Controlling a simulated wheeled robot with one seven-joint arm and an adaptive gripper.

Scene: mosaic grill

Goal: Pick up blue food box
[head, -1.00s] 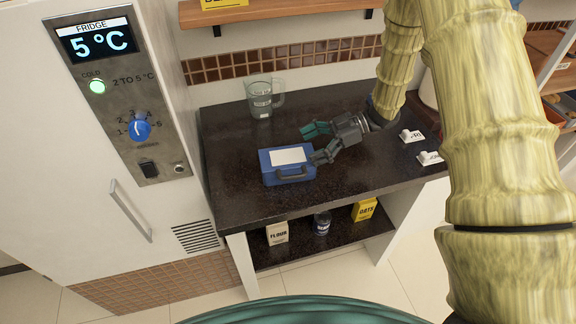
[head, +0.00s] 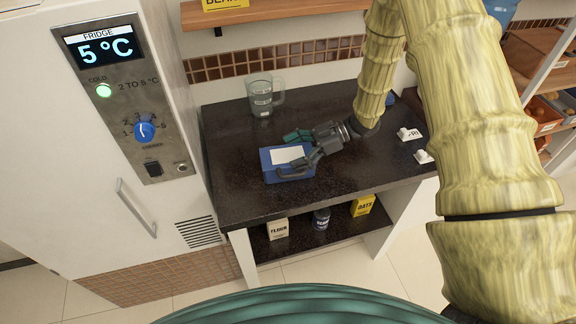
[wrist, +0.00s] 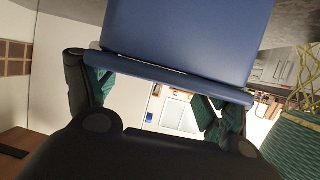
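The blue food box (head: 272,172) stands on the dark counter, with a white label on its lid and a dark handle on its front side. In the wrist view the box (wrist: 185,40) fills the upper middle, very close. My gripper (head: 296,151) is open at the right end of the box, one finger toward the back and one toward the front. In the wrist view its fingers (wrist: 155,95) are spread wide, partly behind the box's lower edge. Whether either finger touches the box cannot be told.
A clear measuring jug (head: 262,97) stands behind the box on the counter (head: 235,190). The fridge (head: 70,150) is close on the left. Small white-labelled items (head: 408,134) sit at the right. The lower shelf holds flour (head: 278,229), a can (head: 321,219) and oats (head: 363,205).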

